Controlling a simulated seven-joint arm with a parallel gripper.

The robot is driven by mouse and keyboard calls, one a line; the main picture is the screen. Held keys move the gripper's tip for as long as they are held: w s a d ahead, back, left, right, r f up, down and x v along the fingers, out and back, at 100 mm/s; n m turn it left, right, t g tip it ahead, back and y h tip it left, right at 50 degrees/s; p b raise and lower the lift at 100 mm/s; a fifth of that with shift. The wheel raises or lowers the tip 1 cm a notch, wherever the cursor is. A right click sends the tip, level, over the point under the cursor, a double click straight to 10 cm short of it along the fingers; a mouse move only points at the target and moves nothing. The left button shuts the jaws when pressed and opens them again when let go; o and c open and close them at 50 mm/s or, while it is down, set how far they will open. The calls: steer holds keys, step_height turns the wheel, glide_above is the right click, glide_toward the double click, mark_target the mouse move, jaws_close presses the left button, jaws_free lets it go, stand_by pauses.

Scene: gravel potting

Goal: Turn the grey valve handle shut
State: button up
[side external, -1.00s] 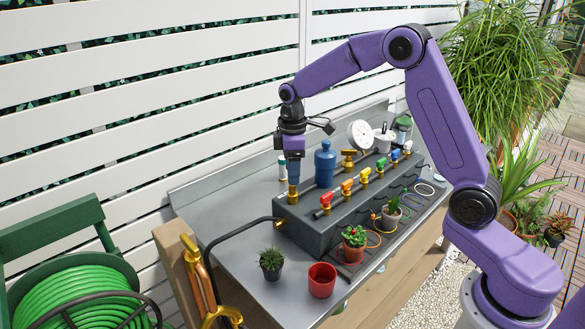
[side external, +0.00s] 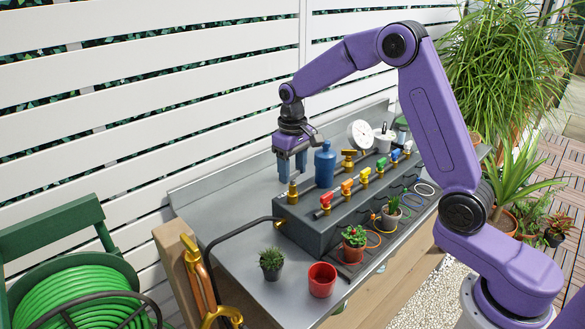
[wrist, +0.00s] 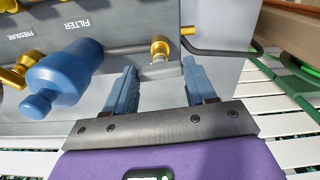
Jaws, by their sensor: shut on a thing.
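My gripper (side external: 292,179) points down over a brass valve fitting (side external: 292,195) at the left end of the grey manifold block (side external: 330,232). Its two blue fingers stand apart, one on either side of the valve's axis, and are shut on the grey valve handle. The handle itself is hard to pick out against the grey metal behind it. In the wrist view, my fingertips (wrist: 161,72) flank the spot just in front of the brass fitting (wrist: 159,48).
A blue filter bottle (side external: 325,165) stands close to the right of my gripper, also in the wrist view (wrist: 66,76). Several coloured valves, including a red one (side external: 326,201), line the block. A cactus pot (side external: 271,263) and red pot (side external: 322,280) stand in front.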

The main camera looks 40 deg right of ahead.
mark_target(293, 172)
steer(key=shift+r+m, duration=0.1)
steer(key=shift+m, duration=0.5)
steer(key=o, duration=1)
steer(key=shift+o, duration=0.2)
step_height(293, 172, up, 17)
steer(key=shift+r, duration=0.2)
steer(key=s+a+f+n, duration=0.3)
steer(key=s+a, duration=0.1)
steer(key=s, duration=0.4)
steer(key=s+a+f+n, duration=0.2)
steer(key=s+a+n, duration=0.15)
steer(key=s, duration=0.45)
steer(key=s+d+f+n, duration=0.2)
steer(key=s+f+n, duration=0.1)
steer(key=s, duration=0.7)
steer(key=s+d+f+n, duration=0.2)
steer(key=s+f, duration=0.3)
steer(key=s, duration=0.5)
steer(key=shift+s+d+n, duration=0.3)
steer(key=shift+d+n, duration=0.05)
steer(key=shift+n, duration=0.3)
